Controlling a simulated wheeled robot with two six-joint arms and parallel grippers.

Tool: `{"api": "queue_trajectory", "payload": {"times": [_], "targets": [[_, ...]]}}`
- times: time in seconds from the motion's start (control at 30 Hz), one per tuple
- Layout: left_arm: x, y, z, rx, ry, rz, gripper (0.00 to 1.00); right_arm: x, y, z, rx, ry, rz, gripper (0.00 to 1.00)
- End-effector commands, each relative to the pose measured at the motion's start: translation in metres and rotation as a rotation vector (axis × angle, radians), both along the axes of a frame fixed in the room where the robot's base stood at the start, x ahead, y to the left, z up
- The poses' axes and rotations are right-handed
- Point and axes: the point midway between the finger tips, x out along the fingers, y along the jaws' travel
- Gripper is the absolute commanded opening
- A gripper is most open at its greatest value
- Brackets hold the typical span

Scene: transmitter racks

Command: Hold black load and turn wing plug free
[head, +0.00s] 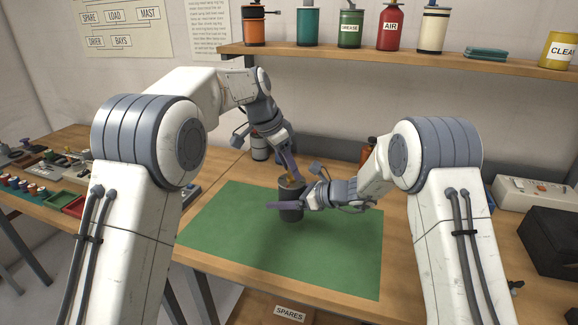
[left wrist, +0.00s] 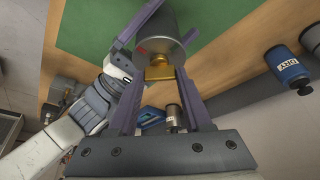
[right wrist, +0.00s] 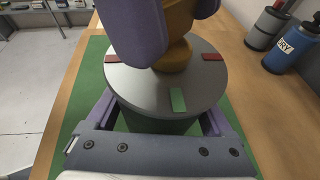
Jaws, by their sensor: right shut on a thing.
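The black load (head: 291,212) is a dark upright cylinder standing on the green mat (head: 230,225). My right gripper (head: 290,204) is shut on its side, one finger across the front. In the right wrist view, the load's grey top (right wrist: 135,85) carries two red marks and a green mark. The brass wing plug (right wrist: 176,52) sits in the middle of that top; it also shows in the left wrist view (left wrist: 159,73). My left gripper (head: 290,178) reaches down from above, its open fingers on either side of the plug. Whether they touch it is hard to tell.
Small parts and trays (head: 75,203) lie on the bench at left. Blue and dark canisters (left wrist: 288,68) stand behind the mat. A shelf (head: 400,56) with several bottles runs above. A black box (head: 550,240) stands at right. The mat around the load is clear.

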Motion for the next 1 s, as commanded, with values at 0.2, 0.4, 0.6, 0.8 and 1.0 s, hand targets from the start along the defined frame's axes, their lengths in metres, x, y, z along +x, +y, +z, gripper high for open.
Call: {"api": "queue_trajectory", "payload": {"times": [0.2, 0.4, 0.6, 0.8, 1.0], "targets": [[0.0002, 0.0003, 0.0006, 0.001, -0.001, 0.003, 0.0, 0.0003, 0.0002, 0.0014, 0.001, -0.003, 0.001, 0.0], [0.0001, 0.0003, 0.001, 0.002, -0.002, 0.04, 0.0, 0.0003, 0.0002, 0.0013, 0.001, -0.003, 0.001, 0.0], [-0.0009, -0.0006, 0.0007, 0.003, -0.001, 0.147, 0.0, 0.0002, 0.0002, 0.0011, 0.001, -0.003, 0.001, 0.0], [-0.0016, -0.0012, 0.0008, 0.003, 0.0, 0.31, 0.0, 0.0001, 0.0003, 0.0011, 0.0, -0.003, 0.001, 0.0], [-0.0019, -0.0018, 0.0006, 0.003, -0.001, 0.475, 0.0, 0.0002, 0.0002, 0.001, 0.0, -0.003, 0.001, 0.0]]}}
